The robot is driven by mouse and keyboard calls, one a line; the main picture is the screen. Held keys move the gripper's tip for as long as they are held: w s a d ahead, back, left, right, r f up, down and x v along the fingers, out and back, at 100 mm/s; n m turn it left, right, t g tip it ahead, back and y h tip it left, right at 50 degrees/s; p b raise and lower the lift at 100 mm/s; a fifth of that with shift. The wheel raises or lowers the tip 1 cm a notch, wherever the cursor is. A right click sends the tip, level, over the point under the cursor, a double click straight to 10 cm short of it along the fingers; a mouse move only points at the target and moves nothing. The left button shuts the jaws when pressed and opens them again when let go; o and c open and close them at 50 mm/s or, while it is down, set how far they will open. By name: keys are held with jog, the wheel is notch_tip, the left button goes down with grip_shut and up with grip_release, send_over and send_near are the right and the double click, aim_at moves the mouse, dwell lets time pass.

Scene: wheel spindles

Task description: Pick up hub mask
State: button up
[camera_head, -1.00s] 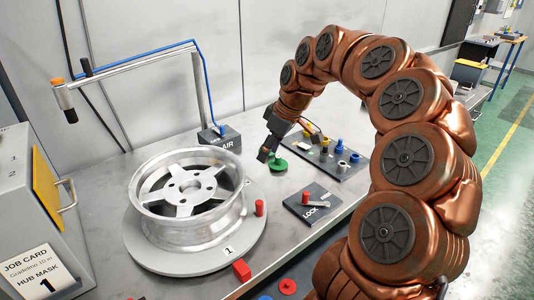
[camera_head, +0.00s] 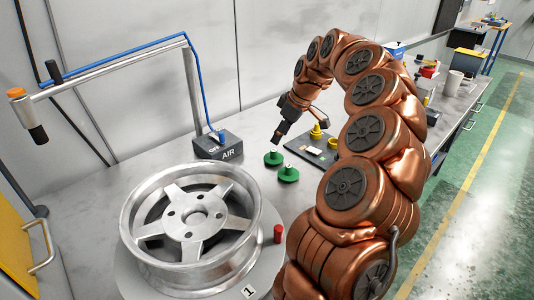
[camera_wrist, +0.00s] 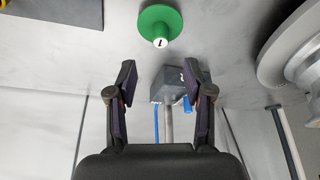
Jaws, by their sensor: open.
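Two green discs with upright knobs stand on the grey bench, a rear one (camera_head: 273,158) and a front one (camera_head: 288,175); they look like hub masks. In the wrist view one green disc (camera_wrist: 158,20) shows at the top, its knob's white end marked 1. I cannot tell which of the two it is. My gripper (camera_head: 277,140) is just above and behind the rear disc in the head view.
A silver wheel (camera_head: 147,212) lies on a round stand at left, with a red peg (camera_head: 278,234) beside it. The AIR box (camera_head: 216,146) stands behind the wheel with a blue hose. A dark tray (camera_head: 346,170) with yellow pieces is partly hidden by my arm.

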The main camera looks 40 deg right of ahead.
aim_at(275, 151)
jog(key=shift+s+p+x, duration=0.2)
jog(key=shift+p+x, duration=0.2)
jog(key=shift+x, duration=1.45)
jog(key=shift+s+p+x, duration=0.2)
jog(key=shift+p+x, duration=0.15)
jog(key=shift+x, duration=1.5)
jog(key=shift+d+f, duration=0.2)
grip_shut()
